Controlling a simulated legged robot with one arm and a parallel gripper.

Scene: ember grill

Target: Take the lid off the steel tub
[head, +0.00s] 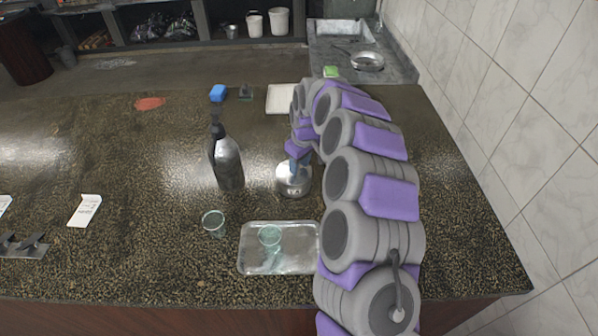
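A small round steel tub (293,188) stands upright on the dark speckled counter, right of the middle. My gripper (294,167) points down at its top from above, at the end of my grey and purple arm. The fingertips overlap the top of the tub, and I cannot tell if they touch it. The lid is too small and too covered by the gripper to make out clearly. Whether the fingers are open or shut does not show.
A steel bottle (226,162) stands close left of the tub. A metal tray (250,263) holding a glass (270,238) lies in front, with another glass (214,221) to its left. A white board (281,98) lies behind. A tiled wall (530,130) bounds the right.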

